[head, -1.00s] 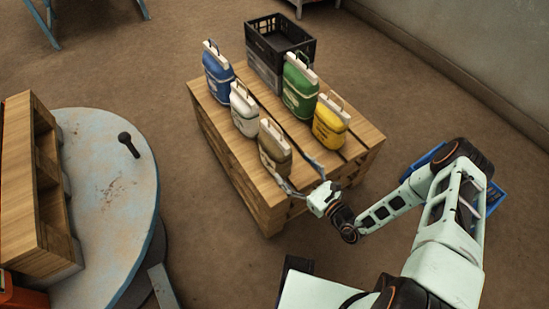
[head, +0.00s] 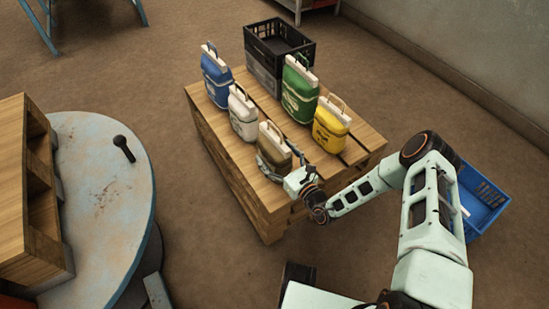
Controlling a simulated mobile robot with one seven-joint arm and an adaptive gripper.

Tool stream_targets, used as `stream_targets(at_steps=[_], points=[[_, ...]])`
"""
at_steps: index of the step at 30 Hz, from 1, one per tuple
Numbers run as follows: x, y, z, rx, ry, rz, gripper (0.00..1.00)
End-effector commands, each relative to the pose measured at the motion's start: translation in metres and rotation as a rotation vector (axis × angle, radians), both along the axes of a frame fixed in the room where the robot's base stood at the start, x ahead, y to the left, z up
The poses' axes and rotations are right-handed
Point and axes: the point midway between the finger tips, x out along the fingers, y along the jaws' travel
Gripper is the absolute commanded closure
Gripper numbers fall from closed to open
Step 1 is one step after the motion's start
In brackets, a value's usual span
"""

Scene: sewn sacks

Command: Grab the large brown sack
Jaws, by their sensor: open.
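The brown sack (head: 274,146) stands upright at the near edge of the wooden pallet table (head: 220,140), with a pale sewn top and a handle loop. My gripper (head: 277,167) is open at the sack's lower near side. One finger shows on the left of the sack and one on the right. The fingers hide part of the sack's lower front, and I cannot tell whether they touch it.
A white sack (head: 243,115), a blue sack (head: 216,78), a green sack (head: 299,92) and a yellow sack (head: 331,126) stand close behind and beside. A black crate (head: 279,50) is behind. A blue crate (head: 484,205) lies right. A round table (head: 105,200) is left.

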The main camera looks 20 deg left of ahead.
Motion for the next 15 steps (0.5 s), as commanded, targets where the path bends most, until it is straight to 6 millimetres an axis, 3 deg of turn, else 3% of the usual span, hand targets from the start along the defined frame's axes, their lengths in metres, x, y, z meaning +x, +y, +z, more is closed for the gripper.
stream_targets(at_steps=[7,15], points=[[0.0011,0.0014,0.0003,0.000,0.000,0.000,0.19],[0.0008,0.0012,0.0002,-0.001,0.001,0.000,0.48]])
